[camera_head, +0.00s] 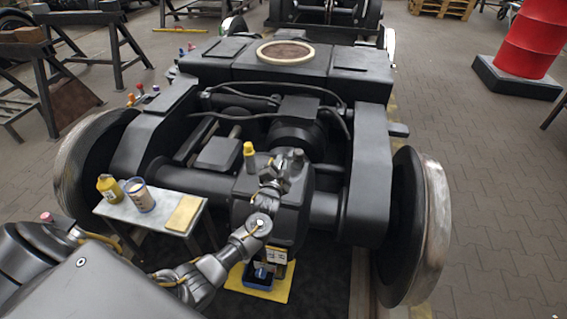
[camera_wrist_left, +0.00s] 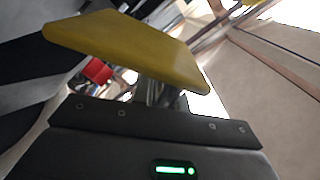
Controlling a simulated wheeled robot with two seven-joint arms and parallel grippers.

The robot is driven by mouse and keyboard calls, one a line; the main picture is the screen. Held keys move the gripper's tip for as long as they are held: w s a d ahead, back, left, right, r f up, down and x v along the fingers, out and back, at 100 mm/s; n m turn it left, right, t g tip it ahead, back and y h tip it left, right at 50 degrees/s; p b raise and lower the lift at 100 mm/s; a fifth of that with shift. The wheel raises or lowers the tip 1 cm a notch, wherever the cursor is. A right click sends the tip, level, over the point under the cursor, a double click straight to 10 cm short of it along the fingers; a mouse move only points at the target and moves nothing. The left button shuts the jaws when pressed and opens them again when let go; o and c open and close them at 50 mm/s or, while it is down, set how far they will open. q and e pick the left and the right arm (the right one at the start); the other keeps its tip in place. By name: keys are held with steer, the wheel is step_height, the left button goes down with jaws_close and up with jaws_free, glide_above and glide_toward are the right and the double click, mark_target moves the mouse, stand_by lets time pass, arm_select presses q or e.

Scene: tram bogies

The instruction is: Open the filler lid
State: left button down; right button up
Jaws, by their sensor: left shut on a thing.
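My left arm reaches in from the lower left to the dark gearbox housing (camera_head: 303,207) in the middle of the bogie. My left gripper (camera_head: 277,170) is at the top of the housing, its jaws shut. A small upright yellow piece (camera_head: 249,158) stands close to its left. In the left wrist view a flat yellow plate (camera_wrist_left: 125,48) with rounded corners fills the space in front of my gripper and covers most of the fingers. It seems to be the filler lid, tilted; the grip itself is hidden. My right gripper is not in view.
A small side table (camera_head: 163,210) left of the housing holds a yellow bottle (camera_head: 110,188), a jar (camera_head: 139,195) and a yellow cloth (camera_head: 185,212). A blue tray (camera_head: 259,276) lies on a yellow mat below. Large wheels (camera_head: 436,225) flank the frame. A red barrel (camera_head: 532,38) stands far right.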

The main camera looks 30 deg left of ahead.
arm_select(q)
steer(key=shift+f, duration=0.15)
steer(key=c, duration=1.5)
jaws_free()
steer(key=shift+o, duration=0.2)
steer(key=shift+s, duration=0.1)
steer(key=v, duration=1)
steer(key=shift+s+p, duration=0.25)
steer(key=shift+p, duration=0.2)
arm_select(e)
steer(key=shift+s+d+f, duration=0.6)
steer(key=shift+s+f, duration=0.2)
arm_select(q)
steer(key=shift+d, duration=0.1)
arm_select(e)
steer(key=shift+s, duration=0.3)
